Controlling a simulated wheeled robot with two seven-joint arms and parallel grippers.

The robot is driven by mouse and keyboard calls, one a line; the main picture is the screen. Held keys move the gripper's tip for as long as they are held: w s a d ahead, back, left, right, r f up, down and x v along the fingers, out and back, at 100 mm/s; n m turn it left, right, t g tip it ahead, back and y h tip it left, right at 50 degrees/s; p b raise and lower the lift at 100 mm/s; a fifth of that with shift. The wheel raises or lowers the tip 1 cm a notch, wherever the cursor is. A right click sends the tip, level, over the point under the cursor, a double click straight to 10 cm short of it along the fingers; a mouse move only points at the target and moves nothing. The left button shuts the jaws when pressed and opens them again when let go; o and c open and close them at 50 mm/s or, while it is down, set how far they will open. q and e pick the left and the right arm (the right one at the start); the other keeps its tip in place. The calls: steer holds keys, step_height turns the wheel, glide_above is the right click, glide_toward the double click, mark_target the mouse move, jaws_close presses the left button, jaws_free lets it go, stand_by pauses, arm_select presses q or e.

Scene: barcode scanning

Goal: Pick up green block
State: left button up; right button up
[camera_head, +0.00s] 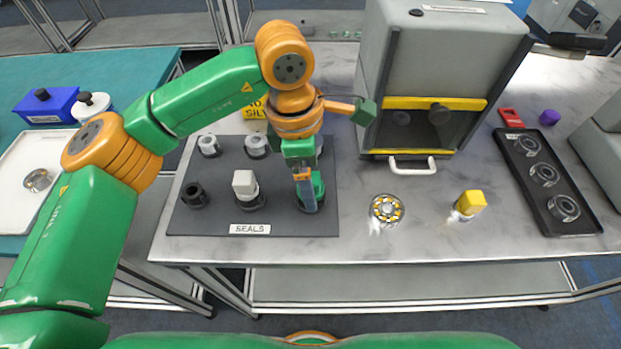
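The green block (318,184) is at the right front of the dark mat labelled SEALS, above a dark round base. It is partly hidden behind a finger of my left gripper (306,196). My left gripper points down right at the block, with one grey finger visible in front of it. The other finger is hidden, so I cannot tell whether the gripper is open or shut on the block. My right gripper is not in view.
The SEALS mat (220,222) holds several knobs and a white block (245,184). A grey machine (440,60) with a white handle stands behind. A bearing (387,209), a yellow block (470,203) and a black tray (590,222) are to the right. The table's front middle is clear.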

arm_select(q)
steer(key=shift+f, duration=0.5)
jaws_close()
